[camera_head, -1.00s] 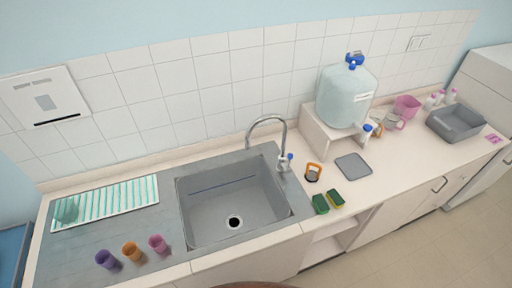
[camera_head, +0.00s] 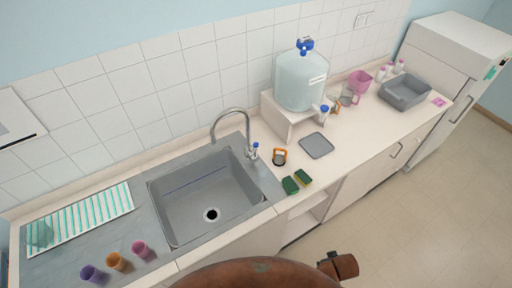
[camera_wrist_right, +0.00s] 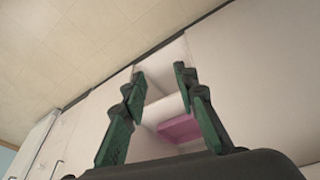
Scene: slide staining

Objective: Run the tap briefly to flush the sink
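The tap (camera_head: 247,128) is a grey arched spout at the back right of the sink, with a small blue-tipped handle (camera_head: 255,147) beside its base. No water shows from the spout. The grey sink (camera_head: 205,190) looks empty, with a dark drain hole (camera_head: 211,215) in its floor. My right gripper (camera_wrist_right: 159,74) is open and empty in the right wrist view, its two green-and-black fingers apart in front of an open cabinet shelf. My left gripper is not in view.
Green-and-yellow sponges (camera_head: 297,183), an orange-and-black object (camera_head: 279,157) and a grey tray (camera_head: 316,145) lie right of the sink. A large water jug (camera_head: 301,82) stands on a white stand. Purple, orange and pink cups (camera_head: 140,249) stand front left. A pink item (camera_wrist_right: 180,128) lies on the shelf.

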